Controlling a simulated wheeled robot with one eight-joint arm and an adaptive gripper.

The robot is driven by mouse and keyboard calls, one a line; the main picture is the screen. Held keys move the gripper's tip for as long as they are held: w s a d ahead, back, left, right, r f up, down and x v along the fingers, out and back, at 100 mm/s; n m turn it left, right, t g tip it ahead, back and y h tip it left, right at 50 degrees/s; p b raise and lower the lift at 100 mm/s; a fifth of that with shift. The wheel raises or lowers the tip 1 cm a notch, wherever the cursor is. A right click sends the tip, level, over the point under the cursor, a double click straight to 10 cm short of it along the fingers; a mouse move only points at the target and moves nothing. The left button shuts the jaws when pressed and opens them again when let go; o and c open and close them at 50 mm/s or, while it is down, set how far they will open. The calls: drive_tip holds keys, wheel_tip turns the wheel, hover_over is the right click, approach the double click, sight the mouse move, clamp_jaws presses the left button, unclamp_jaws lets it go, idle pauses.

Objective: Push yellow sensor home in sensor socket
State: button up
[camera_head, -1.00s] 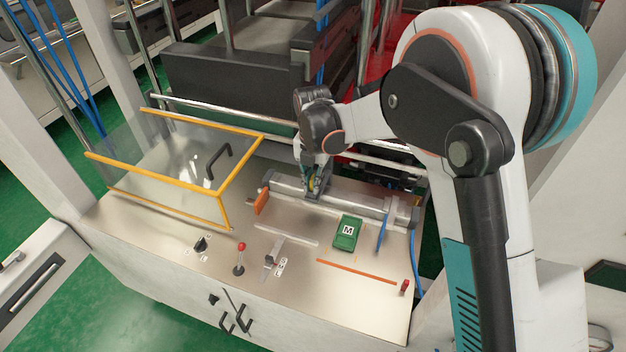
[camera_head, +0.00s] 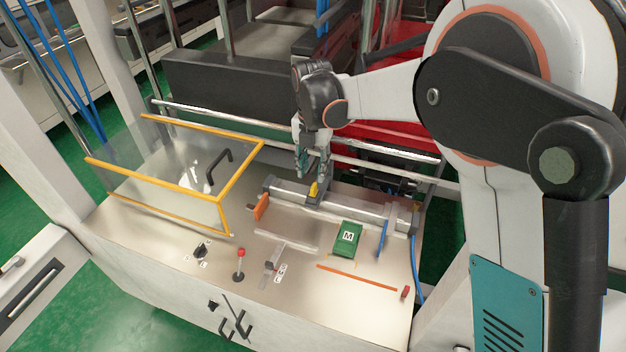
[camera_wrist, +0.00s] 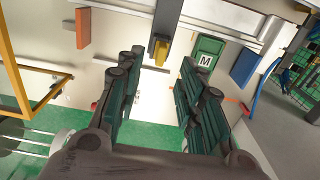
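The small yellow sensor (camera_head: 313,190) sits at a dark grey bracket (camera_head: 325,183) on the silver rail; this looks like the sensor socket. In the wrist view the yellow sensor (camera_wrist: 162,49) stands beside the dark bracket (camera_wrist: 153,30); how deep it is seated cannot be told. My gripper (camera_head: 313,174) is above the sensor, apart from it. In the wrist view my gripper (camera_wrist: 159,68) has its two fingers spread with nothing between them, and the sensor lies beyond the fingertips.
An orange block (camera_head: 261,206) and a blue plate (camera_head: 382,238) flank the rail. A green block marked M (camera_head: 346,236) lies in front. A clear guard with a yellow frame (camera_head: 228,200) stands at left. A red-knobbed lever (camera_head: 240,258) rises near the front edge.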

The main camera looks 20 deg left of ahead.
drive_tip(key=shift+r, duration=2.3)
drive_tip(key=o, duration=1.4)
drive_tip(key=shift+c, duration=0.2)
wheel_tip(320, 180, up, 9)
drive_tip(key=p, duration=0.5)
hover_over(313, 185)
